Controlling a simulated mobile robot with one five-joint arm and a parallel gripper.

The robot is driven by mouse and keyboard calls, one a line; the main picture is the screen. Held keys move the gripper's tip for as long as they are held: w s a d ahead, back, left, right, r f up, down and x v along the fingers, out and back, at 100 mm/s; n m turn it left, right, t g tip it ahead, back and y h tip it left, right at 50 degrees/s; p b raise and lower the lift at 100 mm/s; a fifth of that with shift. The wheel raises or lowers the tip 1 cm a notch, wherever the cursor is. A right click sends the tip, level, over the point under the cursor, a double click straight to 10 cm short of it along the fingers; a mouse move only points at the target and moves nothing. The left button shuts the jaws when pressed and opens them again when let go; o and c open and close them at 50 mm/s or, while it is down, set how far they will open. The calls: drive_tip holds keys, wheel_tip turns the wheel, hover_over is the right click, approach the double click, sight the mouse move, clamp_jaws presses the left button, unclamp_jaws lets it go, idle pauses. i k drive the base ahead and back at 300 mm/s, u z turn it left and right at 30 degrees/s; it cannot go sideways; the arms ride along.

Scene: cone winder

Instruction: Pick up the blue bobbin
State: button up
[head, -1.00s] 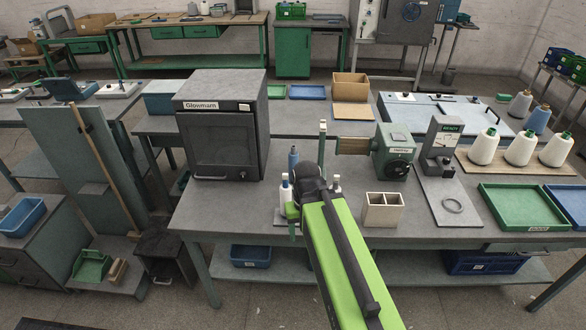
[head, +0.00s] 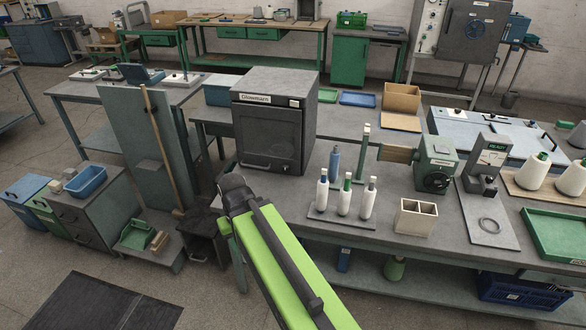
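A slim blue bobbin (head: 334,164) stands upright on the grey bench, behind a small grey board. Three white bobbins (head: 344,198) with coloured tips stand in a row on that board. My gripper (head: 228,212) is at the far end of my green and black arm, in front of the bench's left end. It is well to the left of the blue bobbin and apart from it. The arm's end hides most of the gripper, so its fingers cannot be made out.
A dark oven-like box (head: 270,125) stands left of the blue bobbin. A winder (head: 436,163) with a tall post stands to the right. A divided cream box (head: 415,218) sits near the front edge. A board with a broomstick (head: 158,135) leans at the left.

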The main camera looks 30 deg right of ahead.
sight(335, 156)
drive_tip(key=u, duration=1.45)
drive_tip(key=k, duration=1.15)
drive_tip(key=z, duration=1.05)
drive_tip(key=i, duration=1.65)
drive_tip(key=z, duration=0.05)
